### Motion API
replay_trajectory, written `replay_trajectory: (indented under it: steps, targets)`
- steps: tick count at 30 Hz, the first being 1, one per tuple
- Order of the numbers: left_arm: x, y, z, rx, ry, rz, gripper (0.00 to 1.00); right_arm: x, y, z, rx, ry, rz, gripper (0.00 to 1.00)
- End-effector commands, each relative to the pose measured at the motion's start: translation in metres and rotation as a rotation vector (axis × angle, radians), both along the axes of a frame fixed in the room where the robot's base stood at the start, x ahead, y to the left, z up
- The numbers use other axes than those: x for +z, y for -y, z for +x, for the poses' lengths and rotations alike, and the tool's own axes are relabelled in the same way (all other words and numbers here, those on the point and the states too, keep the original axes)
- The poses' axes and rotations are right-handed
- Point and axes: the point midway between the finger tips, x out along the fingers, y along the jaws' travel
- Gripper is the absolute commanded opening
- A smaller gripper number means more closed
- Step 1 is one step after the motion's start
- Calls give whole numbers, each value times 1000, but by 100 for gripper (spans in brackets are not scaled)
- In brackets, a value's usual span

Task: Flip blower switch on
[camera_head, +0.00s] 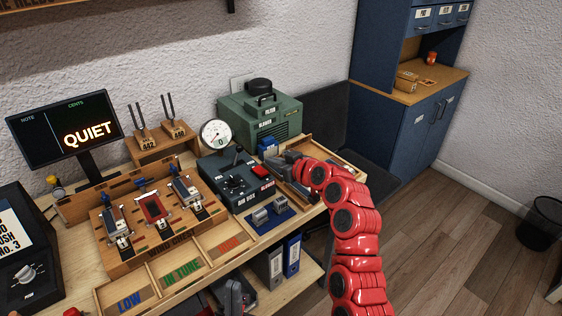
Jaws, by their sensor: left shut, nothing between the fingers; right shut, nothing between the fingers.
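A round white gauge (215,134) stands behind the box and shows 0. My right gripper (278,165) is shut and empty, just right of the switch; I cannot tell whether it touches it. My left gripper (235,297) is shut and empty, low at the bottom edge, below the bench top and partly cut off.
A green blower unit (262,116) stands behind the box. The monitor (66,128) reads "QUIET". A wooden jig (140,232) and labelled trays (182,280) fill the bench front. Binders (291,256) stand below.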

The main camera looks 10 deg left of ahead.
Motion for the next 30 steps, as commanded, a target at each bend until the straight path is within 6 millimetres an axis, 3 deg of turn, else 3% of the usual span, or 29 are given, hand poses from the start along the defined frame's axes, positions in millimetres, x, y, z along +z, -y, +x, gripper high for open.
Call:
replay_trajectory:
  steps: [11,19,30]
  targets:
    - [10,0,0,0,0,0,0,-14,-31,25,1,1,-3,0]
    - [18,0,0,0,0,0,0,-48,-28,22,-1,-2,2,0]
    - [18,0,0,0,0,0,0,-55,-28,22,-2,2,2,0]
